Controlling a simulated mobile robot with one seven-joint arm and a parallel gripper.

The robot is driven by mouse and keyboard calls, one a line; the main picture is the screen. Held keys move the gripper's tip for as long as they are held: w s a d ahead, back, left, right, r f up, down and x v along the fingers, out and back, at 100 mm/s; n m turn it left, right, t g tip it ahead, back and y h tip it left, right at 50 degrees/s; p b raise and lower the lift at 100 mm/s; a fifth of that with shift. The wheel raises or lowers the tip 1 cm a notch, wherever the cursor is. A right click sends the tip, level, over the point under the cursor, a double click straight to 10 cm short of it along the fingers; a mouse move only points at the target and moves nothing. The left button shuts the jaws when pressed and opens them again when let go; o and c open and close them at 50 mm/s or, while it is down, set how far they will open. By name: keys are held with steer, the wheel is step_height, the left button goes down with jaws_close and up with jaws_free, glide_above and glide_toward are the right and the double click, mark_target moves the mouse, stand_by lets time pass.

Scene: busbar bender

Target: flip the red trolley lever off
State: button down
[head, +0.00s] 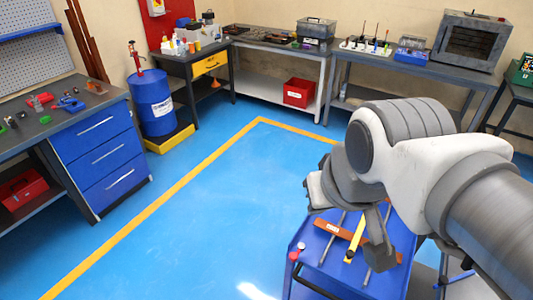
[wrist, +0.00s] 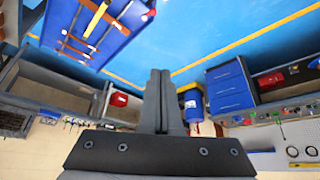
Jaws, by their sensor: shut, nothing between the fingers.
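The blue trolley (head: 330,262) stands at the lower right of the head view, partly hidden by my arm. A small red lever (head: 295,254) with a pale tip sits at its left front corner. In the wrist view the trolley (wrist: 112,38) is at the upper left, and the red and white lever (wrist: 148,14) shows at its right edge. My gripper (head: 382,255) is over the trolley, to the right of the lever and apart from it. In the wrist view its dark fingers (wrist: 160,75) are together and empty.
Orange-brown bars (head: 340,230) and a yellow-and-black tool (head: 355,240) lie on the trolley top. A blue drum (head: 153,100) stands by the back left benches. A blue drawer bench (head: 105,150) is at left. The blue floor left of the trolley is clear.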

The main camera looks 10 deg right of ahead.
steer(key=w+d+f+m+g+y+b, duration=0.1)
steer(key=w+d+f+m+b, duration=0.2)
steer(key=f+m+b, duration=0.3)
steer(key=w+d+f+m+g+y+b, duration=0.1)
steer(key=w+d+f+m+b, duration=0.3)
steer(key=f+m, duration=0.6)
steer(key=w+d+f+m+g+y+b, duration=0.1)
steer(key=w+d+f+m+b, duration=0.2)
steer(key=f, duration=1.1)
steer(key=d+m+b, duration=0.2)
steer(key=m+b, duration=0.3)
steer(key=shift+w+f+m+g+b, duration=0.15)
steer(key=shift+f+m+g+b, duration=0.15)
steer(key=shift+b, duration=0.1)
steer(key=b, duration=0.4)
glide_toward(298, 252)
steer(key=s+f, duration=0.3)
steer(key=f, duration=0.1)
steer(key=shift+w+a+f, duration=0.1)
steer(key=shift+a, duration=0.4)
steer(key=shift+w+a+f, duration=0.1)
steer(key=shift+a, duration=0.4)
